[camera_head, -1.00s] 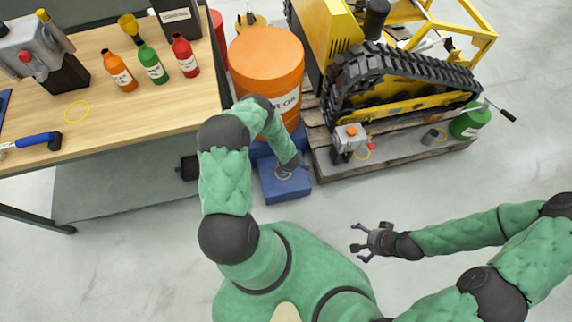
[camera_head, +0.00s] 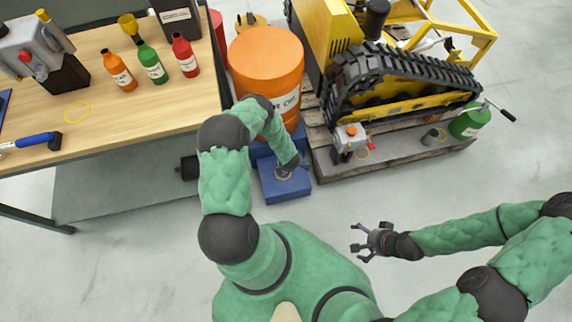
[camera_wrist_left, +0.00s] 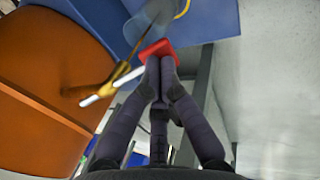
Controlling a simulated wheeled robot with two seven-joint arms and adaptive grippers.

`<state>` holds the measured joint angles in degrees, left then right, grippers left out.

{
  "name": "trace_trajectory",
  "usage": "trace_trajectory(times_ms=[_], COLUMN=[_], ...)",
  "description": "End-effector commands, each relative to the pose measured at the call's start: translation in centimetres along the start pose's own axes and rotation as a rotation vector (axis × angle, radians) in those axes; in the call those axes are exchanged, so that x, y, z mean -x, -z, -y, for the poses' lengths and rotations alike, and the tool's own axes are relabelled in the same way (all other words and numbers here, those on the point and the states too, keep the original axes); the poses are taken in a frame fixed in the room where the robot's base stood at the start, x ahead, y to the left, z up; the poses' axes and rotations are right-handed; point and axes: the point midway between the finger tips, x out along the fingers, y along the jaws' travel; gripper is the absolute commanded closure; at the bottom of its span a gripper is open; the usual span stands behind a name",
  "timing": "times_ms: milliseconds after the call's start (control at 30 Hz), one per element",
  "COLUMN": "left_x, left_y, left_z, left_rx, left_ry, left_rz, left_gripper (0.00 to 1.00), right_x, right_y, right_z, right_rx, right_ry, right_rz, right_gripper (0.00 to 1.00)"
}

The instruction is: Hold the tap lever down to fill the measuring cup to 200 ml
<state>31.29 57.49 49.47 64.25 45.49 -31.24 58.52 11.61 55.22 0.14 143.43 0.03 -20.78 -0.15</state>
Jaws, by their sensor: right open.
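The orange drum (camera_head: 262,60) stands behind my left arm in the head view, and its side fills the left of the left wrist view (camera_wrist_left: 40,90). A brass tap (camera_wrist_left: 88,90) sticks out from it, with a pale lever ending in a red grip (camera_wrist_left: 157,48). My left gripper (camera_wrist_left: 161,62) has its fingertips together at the red grip, apparently touching it. A greyish, partly see-through thing (camera_wrist_left: 153,14), perhaps the measuring cup, shows beyond; its level is not readable. My right gripper (camera_head: 362,238) is open and empty above the floor.
A blue step (camera_head: 300,184) with a yellow ring stands below the drum. A yellow tracked machine (camera_head: 400,90) sits on a wooden pallet (camera_head: 400,165) at right. A workbench (camera_head: 120,110) with bottles stands at left. The floor around my right gripper is clear.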

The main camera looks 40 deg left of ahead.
Motion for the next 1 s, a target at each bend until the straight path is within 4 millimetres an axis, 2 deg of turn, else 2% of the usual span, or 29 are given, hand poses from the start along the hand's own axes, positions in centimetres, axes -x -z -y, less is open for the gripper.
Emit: trace_trajectory(times_ms=[367,800,1000], left_x=[0.0,1.5,1.5], left_y=[0.0,0.0,0.0], left_z=[0.0,-0.7,-0.6], left_rx=[0.0,0.001,0.001], left_ry=[0.0,-0.002,-0.001], left_rz=[0.0,0.0,0.0], left_gripper=[1.0,1.0,1.0], right_x=[0.0,1.1,1.1], right_y=[0.0,0.0,0.0], right_z=[0.0,0.4,0.4], right_rx=[0.0,0.0,0.0], right_ry=[0.0,0.0,0.0], right_rz=[0.0,0.0,0.0], right_gripper=[0.0,0.0,0.0])
